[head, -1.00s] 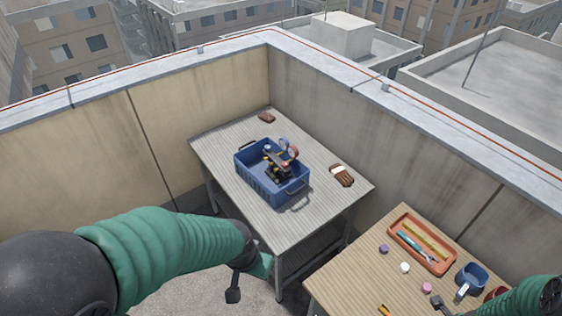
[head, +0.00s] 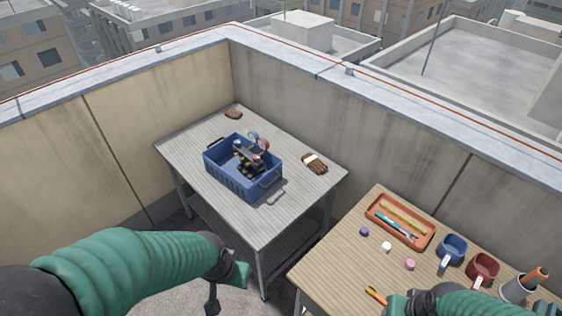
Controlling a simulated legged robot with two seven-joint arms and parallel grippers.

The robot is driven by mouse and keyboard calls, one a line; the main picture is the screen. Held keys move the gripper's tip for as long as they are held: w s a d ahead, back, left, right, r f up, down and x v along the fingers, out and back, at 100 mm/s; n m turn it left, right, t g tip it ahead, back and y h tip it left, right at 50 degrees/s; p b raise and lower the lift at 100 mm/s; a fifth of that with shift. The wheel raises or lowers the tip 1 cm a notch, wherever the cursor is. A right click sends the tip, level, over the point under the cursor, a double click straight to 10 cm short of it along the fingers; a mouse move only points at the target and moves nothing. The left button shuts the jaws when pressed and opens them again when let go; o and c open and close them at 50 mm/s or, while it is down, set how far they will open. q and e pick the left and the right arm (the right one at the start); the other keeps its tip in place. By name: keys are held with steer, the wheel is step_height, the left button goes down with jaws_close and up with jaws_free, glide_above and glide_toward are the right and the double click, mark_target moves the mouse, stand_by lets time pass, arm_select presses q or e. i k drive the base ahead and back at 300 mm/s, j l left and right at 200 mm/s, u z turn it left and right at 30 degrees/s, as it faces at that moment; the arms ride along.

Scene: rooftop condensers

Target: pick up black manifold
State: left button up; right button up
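The black manifold (head: 247,161), with a blue and a red gauge on it, sits in a blue crate (head: 242,185) on the grey table. Its lower part is hidden by the crate wall. My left gripper (head: 213,297) hangs low in front of the grey table, apart from the crate. Only a dark finger shows clearly, so I cannot tell its opening. My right gripper (head: 424,300) is at the bottom edge over the wooden table, mostly hidden by green sleeve. I cannot tell its opening either.
The grey table (head: 180,147) also holds a glove (head: 314,163) and a brown object (head: 233,114). The wooden table (head: 335,247) holds an orange tray (head: 372,212), a blue mug (head: 452,249), a red mug (head: 482,268) and small items. A parapet (head: 330,115) stands behind.

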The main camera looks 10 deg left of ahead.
mark_target(251, 169)
steer(key=k+z, duration=0.2)
steer(key=z, duration=0.15)
steer(key=k+z, duration=0.15)
steer(key=z, duration=0.2)
steer(key=k+l+z, duration=0.15)
steer(key=z, duration=0.2)
steer(key=i+j, duration=0.15)
steer(key=j, duration=0.3)
steer(key=i+j, duration=0.1)
steer(key=j, duration=0.3)
steer(key=i+j+z, duration=0.1)
steer(key=j, duration=0.35)
steer(key=i+j, duration=0.15)
steer(key=j, duration=0.3)
steer(key=i+j, duration=0.1)
steer(key=j, duration=0.35)
steer(key=i+j+z, duration=0.1)
steer(key=j, duration=0.35)
steer(key=i+j, duration=0.1)
steer(key=j, duration=0.35)
